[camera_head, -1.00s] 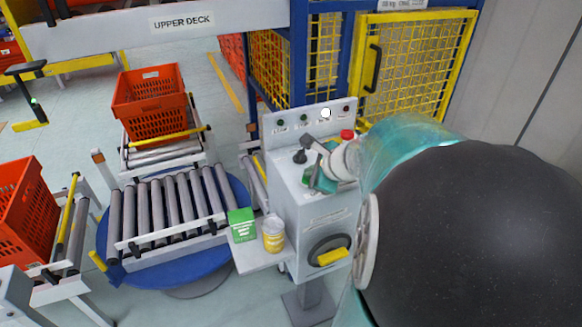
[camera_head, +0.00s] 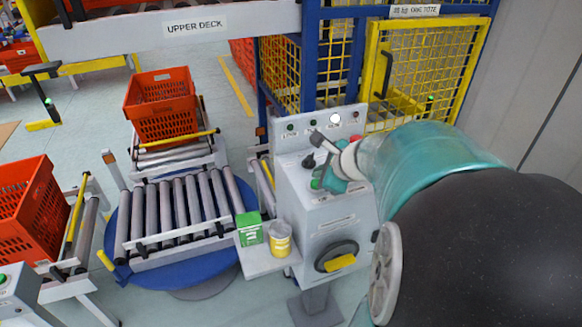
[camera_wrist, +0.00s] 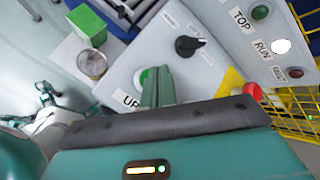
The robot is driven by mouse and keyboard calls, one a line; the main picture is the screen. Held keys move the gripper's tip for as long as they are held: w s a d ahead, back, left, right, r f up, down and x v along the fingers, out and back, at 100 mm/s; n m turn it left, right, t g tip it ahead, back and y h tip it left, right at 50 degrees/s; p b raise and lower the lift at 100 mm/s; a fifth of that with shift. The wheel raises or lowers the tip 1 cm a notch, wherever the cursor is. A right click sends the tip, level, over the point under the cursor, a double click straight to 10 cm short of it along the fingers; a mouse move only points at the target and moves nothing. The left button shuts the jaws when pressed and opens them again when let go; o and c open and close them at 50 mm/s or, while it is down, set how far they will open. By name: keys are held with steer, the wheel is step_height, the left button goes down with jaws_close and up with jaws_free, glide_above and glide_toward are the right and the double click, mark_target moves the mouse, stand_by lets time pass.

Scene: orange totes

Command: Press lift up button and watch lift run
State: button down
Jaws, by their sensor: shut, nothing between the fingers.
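The control box (camera_head: 325,215) stands in front of the yellow mesh lift cage (camera_head: 425,65). Its green button (camera_wrist: 142,78), beside the "UP" label (camera_wrist: 128,100), is partly hidden by my fingers. My gripper (camera_head: 322,183) is shut and empty, its tips over the green button; in the wrist view the shut fingers (camera_wrist: 157,75) overlap it. I cannot tell whether they press it. The white RUN lamp (camera_wrist: 281,46) is lit; it also shows in the head view (camera_head: 335,118). A black selector knob (camera_wrist: 188,46) and a red button (camera_wrist: 252,91) are nearby.
A green box (camera_head: 249,229) and a yellow tin (camera_head: 280,240) stand on the box's side shelf. Roller conveyors on a blue turntable (camera_head: 110,225) lie left, with orange totes (camera_head: 162,105) beyond and at far left. The "UPPER DECK" beam (camera_head: 120,33) crosses above.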

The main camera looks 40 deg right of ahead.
steer(key=shift+r, duration=2.5)
steer(key=s+a+n+g, duration=0.1)
steer(key=s+a+n, duration=0.2)
steer(key=a+n, duration=0.6)
steer(key=s+a+n+g, duration=0.1)
steer(key=s+a+n, duration=0.2)
steer(key=a+n, duration=0.6)
steer(key=s+a+n+g, duration=0.1)
steer(key=s+a+n, duration=0.2)
steer(key=a+n, duration=0.6)
steer(key=shift+s+f+n+g+y, duration=0.15)
steer(key=shift+s+n+g+y, duration=0.15)
steer(key=shift+n+y, duration=0.15)
